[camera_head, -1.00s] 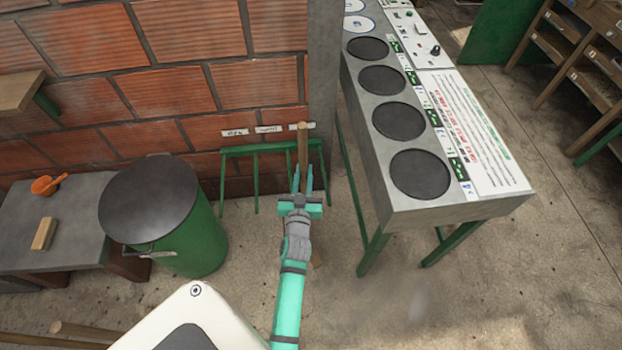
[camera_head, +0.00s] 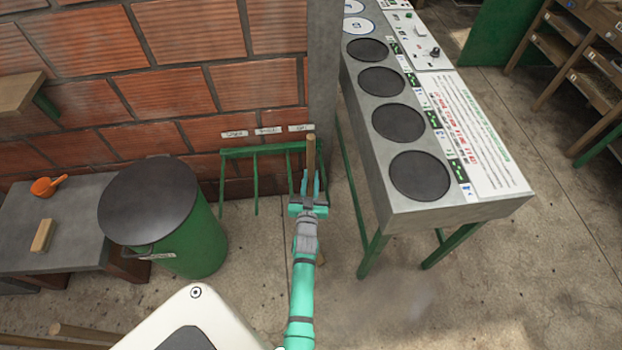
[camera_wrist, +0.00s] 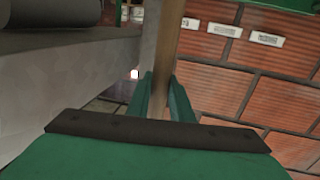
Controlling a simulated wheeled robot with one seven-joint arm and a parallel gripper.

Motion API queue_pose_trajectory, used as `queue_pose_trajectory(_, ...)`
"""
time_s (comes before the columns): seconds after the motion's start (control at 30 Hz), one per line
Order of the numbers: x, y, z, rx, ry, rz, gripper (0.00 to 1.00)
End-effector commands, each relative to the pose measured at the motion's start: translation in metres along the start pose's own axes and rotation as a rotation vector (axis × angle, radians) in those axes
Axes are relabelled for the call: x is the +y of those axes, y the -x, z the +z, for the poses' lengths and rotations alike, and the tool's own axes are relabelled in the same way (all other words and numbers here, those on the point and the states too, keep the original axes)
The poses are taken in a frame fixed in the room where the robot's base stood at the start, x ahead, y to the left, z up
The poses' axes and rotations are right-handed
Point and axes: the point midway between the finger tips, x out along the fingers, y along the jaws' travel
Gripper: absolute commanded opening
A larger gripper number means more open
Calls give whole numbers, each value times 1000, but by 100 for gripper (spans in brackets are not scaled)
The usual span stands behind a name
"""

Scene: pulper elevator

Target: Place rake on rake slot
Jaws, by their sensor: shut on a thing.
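My gripper (camera_head: 308,190) is shut on the wooden handle of the rake (camera_head: 311,150), which stands roughly upright. The handle also shows between the fingers in the wrist view (camera_wrist: 164,45). The rake's head cannot be made out. The green slot rack (camera_head: 262,150) is fixed low on the brick wall, with prongs pointing down and three white labels above it. The handle is in front of the rack's right end, below the rightmost label (camera_head: 301,128). I cannot tell whether it touches the rack.
A grey counter (camera_head: 455,209) with round black plates stands close on the right. A green barrel with a dark lid (camera_head: 150,200) and a low grey table (camera_head: 60,250) stand on the left. Concrete floor is open between barrel and counter.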

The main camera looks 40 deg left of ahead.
Motion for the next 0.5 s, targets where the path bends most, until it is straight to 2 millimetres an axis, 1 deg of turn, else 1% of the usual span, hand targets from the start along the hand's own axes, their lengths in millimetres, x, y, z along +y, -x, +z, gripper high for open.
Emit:
queue_pose_trajectory(0.43, 1, -1, 2, 7, 2, 1, 0)
queue_pose_trajectory(0.47, 1, 0, 5, 2, 2, 1, 25)
queue_pose_trajectory(0.5, 0, 0, 5, 2, 2, 1, 34)
